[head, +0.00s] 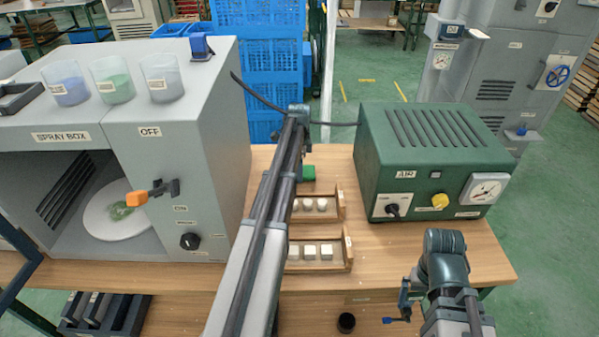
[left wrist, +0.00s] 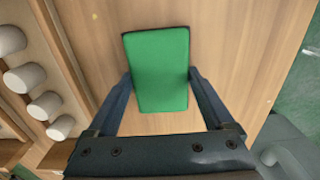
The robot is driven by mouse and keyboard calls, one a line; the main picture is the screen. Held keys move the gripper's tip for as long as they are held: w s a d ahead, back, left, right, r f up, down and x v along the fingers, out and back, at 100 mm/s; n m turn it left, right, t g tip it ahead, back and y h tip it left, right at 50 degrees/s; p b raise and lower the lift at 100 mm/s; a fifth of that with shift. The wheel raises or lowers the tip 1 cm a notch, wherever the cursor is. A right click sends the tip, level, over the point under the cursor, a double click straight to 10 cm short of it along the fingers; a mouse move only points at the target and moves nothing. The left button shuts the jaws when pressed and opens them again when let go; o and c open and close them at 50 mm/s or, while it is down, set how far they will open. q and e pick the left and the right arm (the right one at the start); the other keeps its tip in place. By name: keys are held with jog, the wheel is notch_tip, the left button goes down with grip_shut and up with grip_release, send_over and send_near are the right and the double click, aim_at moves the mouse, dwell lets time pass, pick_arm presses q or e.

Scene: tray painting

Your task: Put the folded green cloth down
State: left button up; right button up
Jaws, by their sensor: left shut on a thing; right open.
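The folded green cloth (head: 308,173) is over the back part of the wooden table, behind the small wooden trays. It is a flat green rectangle in the left wrist view (left wrist: 160,75). My left gripper (left wrist: 160,82) is shut on it, with one finger against each long side. In the head view my left arm hides much of the gripper, and I cannot tell whether the cloth touches the tabletop. My right gripper (head: 399,305) is open and empty near the front right of the table.
Two wooden trays of white pieces (head: 347,249) lie in front of the cloth. A grey spray box (head: 222,130) stands left, a green air unit (head: 405,150) right. Bare tabletop (head: 335,165) surrounds the cloth.

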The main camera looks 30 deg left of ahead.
pick_arm(q)
jog(key=shift+f, duration=0.1)
jog(key=o, duration=1.2)
notch_tip(320, 180, up, 12)
jog(key=p, duration=1.2)
jog(key=shift+r, duration=0.2)
jog(key=shift+f, duration=0.15)
notch_tip(320, 180, down, 12)
jog(key=b, duration=1.2)
jog(key=shift+r, duration=0.2)
